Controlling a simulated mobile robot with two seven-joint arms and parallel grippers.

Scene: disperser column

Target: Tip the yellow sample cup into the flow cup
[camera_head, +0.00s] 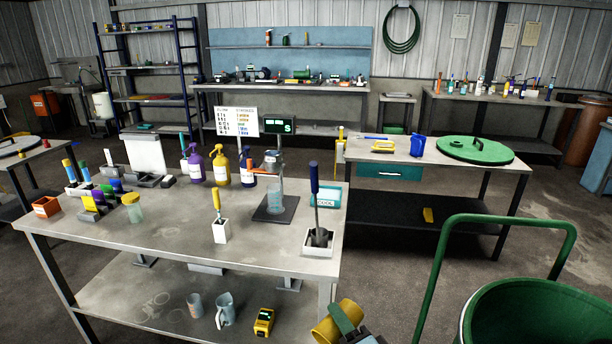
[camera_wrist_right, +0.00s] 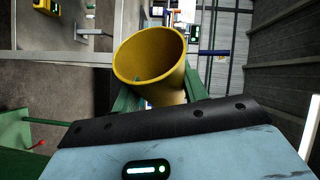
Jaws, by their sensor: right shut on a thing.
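The yellow sample cup (camera_head: 327,330) is at the bottom edge of the head view, in front of the table's right front corner. My right gripper (camera_head: 344,319), with green fingers, is shut on it. In the right wrist view the yellow cup (camera_wrist_right: 150,58) is between the fingers, its open mouth showing. The inside that shows is yellow; I cannot tell what it holds. The flow cup (camera_head: 271,160) appears as a small grey cup on a stand at the table's back right, apart from my gripper. A clear beaker (camera_head: 275,203) stands below it. My left gripper is not in view.
A white holder with a blue-handled tool (camera_head: 318,240) stands at the table's right front. A yellow-handled tool (camera_head: 217,205) and pump bottles (camera_head: 220,166) stand left of the stand. A green bin (camera_head: 540,310) with a tall handle is at the lower right.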

